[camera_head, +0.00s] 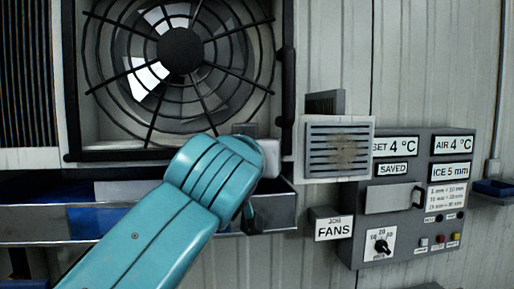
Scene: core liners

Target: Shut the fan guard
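The fan guard (205,66) is a round black wire grille with spokes and a dark hub, in front of the fan at the upper left. I cannot tell whether it sits flush with its frame. My teal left arm comes in from the bottom left, and its rounded end covers the area just below the guard's lower right. A small dark part, perhaps of my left gripper (249,217), shows at that end; the fingers are hidden, so I cannot tell open from shut. My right gripper is out of view.
A louvred vent (338,150) with a brownish patch is right of the fan. A control panel (409,228) with displays, a handle and a knob is farther right, beside a "FANS" sign (333,228). A metal ledge (275,211) runs below the fan. A blue bin (494,188) is at the right edge.

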